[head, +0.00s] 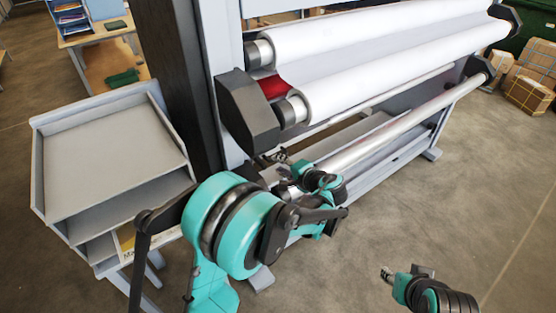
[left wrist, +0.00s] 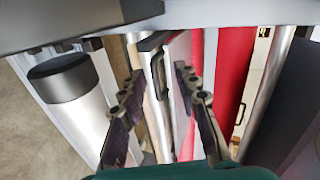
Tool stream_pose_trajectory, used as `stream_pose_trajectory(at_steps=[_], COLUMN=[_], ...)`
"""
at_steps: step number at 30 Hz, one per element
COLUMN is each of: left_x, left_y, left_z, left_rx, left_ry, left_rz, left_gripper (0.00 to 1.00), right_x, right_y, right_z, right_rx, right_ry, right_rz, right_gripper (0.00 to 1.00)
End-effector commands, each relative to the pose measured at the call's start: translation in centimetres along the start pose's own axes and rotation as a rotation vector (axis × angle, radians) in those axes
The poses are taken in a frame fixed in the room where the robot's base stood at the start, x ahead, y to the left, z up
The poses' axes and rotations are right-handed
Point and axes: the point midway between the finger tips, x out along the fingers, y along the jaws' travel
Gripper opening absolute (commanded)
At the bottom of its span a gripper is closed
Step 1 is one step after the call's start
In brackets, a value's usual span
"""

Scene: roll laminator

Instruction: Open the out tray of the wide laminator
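The wide laminator (head: 234,108) stands across the upper middle of the head view, with white rolls (head: 370,35) and a steel roller (head: 400,120). My left gripper (head: 272,158) is low at its near end, partly hidden by my arm. In the left wrist view its two fingers (left wrist: 157,78) are open, one on each side of a pale upright panel with a dark edge and a handle-like slot (left wrist: 160,68). I cannot tell whether they touch it, or whether it is the out tray. My right gripper (head: 390,274) is low at right, away from the machine; its fingers are unclear.
A grey shelf unit (head: 110,150) stands left of the laminator. A red roll shows in the left wrist view (left wrist: 235,75). Cardboard boxes (head: 530,85) lie at the far right. The floor (head: 480,190) in front of the machine is clear.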

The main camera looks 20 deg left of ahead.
Motion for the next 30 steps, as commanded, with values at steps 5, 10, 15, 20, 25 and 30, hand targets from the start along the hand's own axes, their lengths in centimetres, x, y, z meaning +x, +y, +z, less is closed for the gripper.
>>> stream_pose_trajectory(at_steps=[5,10,15,20,25,30], left_x=[0.6,1.1,3.4,6.0,7.8,8.4], left_y=[2.4,3.0,2.6,2.2,1.8,1.6], left_z=[-3.0,-3.7,-3.6,-3.6,-3.7,-3.7], left_rx=[0.062,0.08,0.081,0.08,0.08,0.08], left_ry=[-0.004,-0.008,-0.011,-0.01,-0.008,-0.007], left_rz=[-0.136,-0.185,-0.188,-0.187,-0.186,-0.186], left_gripper=[0.32,0.32,0.32,0.32,0.32,0.32], right_x=[0.3,0.5,1.0,1.5,1.9,1.9], right_y=[0.0,0.0,0.0,0.0,0.0,0.0], right_z=[0.2,0.3,0.7,1.1,1.3,1.4], right_rx=[0.0,0.0,0.0,0.0,0.0,0.0], right_ry=[0.0,0.0,0.0,0.0,0.0,0.0], right_rz=[0.0,0.0,0.0,0.0,0.0,0.0], right_gripper=[0.4,0.4,0.4,0.4,0.4,0.4])
